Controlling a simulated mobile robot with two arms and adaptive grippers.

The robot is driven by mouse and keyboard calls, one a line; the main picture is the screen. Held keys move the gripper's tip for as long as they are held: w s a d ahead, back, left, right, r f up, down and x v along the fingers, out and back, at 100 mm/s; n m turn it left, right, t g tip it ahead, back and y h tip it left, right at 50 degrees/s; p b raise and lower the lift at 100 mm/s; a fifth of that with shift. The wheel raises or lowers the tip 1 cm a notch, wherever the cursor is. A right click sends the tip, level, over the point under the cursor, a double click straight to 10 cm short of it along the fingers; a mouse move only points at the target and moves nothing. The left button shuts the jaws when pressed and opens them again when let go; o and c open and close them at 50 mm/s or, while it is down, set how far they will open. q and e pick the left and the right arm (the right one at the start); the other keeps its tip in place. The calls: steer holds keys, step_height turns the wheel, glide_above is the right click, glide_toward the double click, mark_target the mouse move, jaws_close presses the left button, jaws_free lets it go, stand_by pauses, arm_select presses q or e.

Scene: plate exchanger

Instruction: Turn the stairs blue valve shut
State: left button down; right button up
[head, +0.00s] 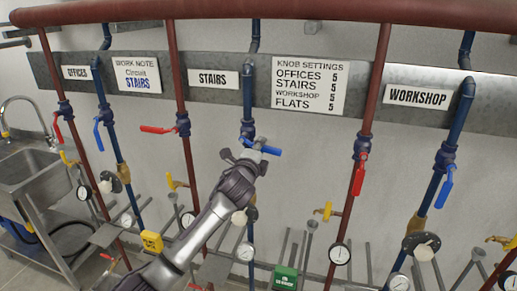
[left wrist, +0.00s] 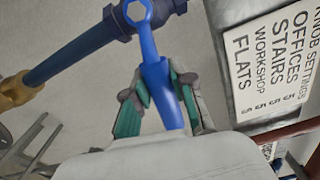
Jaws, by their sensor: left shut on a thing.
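The stairs blue valve has a blue lever handle (head: 268,149) on the dark blue pipe (head: 248,105) beside the "STAIRS" sign (head: 213,79). The handle points right, roughly crosswise to the pipe. My left gripper (head: 247,155) is at this handle, its arm coming up from below. In the left wrist view the handle (left wrist: 154,65) runs from its hub down between the green-padded fingers of the gripper (left wrist: 158,102), which are shut on it. There too the handle lies about square to the pipe (left wrist: 75,52). My right gripper is not in view.
The stairs red handle (head: 157,129) lies crosswise to its pipe. The workshop blue handle (head: 446,187) and red handle (head: 358,178) hang along their pipes. Gauges and yellow taps sit below. A green box (head: 285,279) and yellow box (head: 152,241) are low down. A sink (head: 25,165) stands left.

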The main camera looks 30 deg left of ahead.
arm_select(q)
steer(key=shift+r+n, duration=0.45)
steer(key=shift+n, duration=0.45)
steer(key=c, duration=0.9)
jaws_free()
steer(key=shift+c, duration=0.2)
steer(key=v, duration=1.2)
steer(key=shift+r, duration=0.1)
